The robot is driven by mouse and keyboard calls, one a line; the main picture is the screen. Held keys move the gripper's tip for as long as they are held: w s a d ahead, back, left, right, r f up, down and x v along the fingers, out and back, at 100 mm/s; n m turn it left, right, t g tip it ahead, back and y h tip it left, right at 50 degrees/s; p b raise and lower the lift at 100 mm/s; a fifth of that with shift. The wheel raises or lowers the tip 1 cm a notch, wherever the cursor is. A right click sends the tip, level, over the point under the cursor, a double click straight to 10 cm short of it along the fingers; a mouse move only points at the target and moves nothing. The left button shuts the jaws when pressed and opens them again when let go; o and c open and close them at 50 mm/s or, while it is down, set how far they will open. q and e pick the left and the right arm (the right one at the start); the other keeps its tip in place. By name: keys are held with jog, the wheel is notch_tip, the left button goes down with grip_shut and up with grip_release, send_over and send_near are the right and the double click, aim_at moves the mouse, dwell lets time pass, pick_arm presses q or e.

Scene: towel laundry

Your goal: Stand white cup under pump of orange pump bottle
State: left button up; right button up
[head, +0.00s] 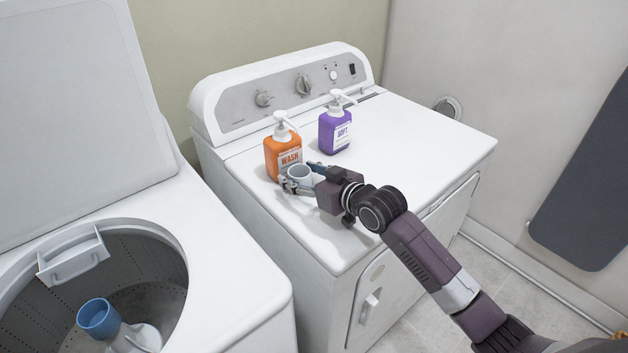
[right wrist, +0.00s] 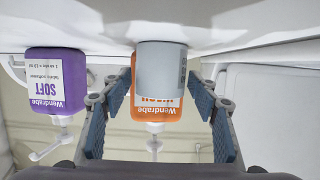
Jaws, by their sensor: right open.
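The white cup (head: 300,173) stands upright on the dryer top, close in front of the orange pump bottle (head: 283,152). The bottle's white spout points toward the cup's side and appears to sit above it; exact alignment is hard to tell. My right gripper (head: 299,180) is open, low over the dryer top, with a finger on either side of the cup. In the right wrist view, which is upside down, the cup (right wrist: 161,70) is between the open fingers and covers part of the orange bottle (right wrist: 145,112). My left gripper is out of view.
A purple pump bottle (head: 335,132) stands on the dryer (head: 410,140), right of the orange one. An open washer (head: 235,290) is at the left, with a gap beside the dryer.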

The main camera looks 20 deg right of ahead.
jog(key=b+v, duration=0.1)
jog(key=v, duration=1)
jog(key=shift+s, duration=0.3)
